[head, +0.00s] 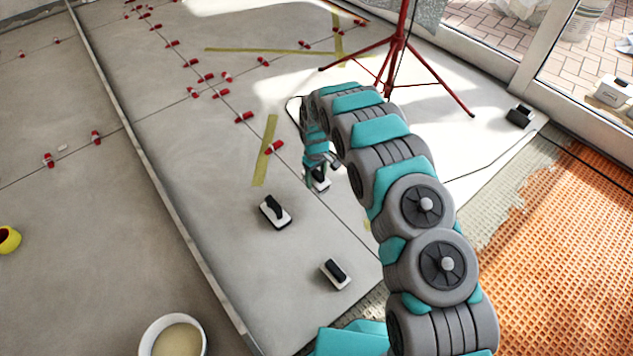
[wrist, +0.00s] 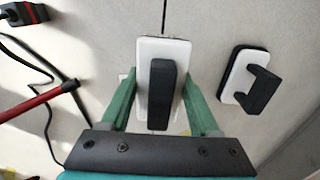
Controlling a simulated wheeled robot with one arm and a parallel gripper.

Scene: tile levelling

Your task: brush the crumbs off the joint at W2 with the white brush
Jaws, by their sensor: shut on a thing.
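My gripper (head: 319,165) is low over the grey tiles, and its two green fingers show in the wrist view (wrist: 160,78). It is shut on a white block with a black handle (wrist: 161,92), which I take for the white brush; it also shows in the head view (head: 319,183). Its underside is hidden, so I cannot see bristles or whether it touches the tile. A dark tile joint (wrist: 164,16) runs out from under its far end. No crumbs and no W2 mark can be made out.
Two similar white blocks with black handles lie nearby, one closer (head: 275,211) and one further off (head: 335,274). A red tripod (head: 397,45) stands behind. Red clips (head: 244,117) line the joints. A bucket (head: 173,338) is at the front. Orange matting (head: 560,240) lies right.

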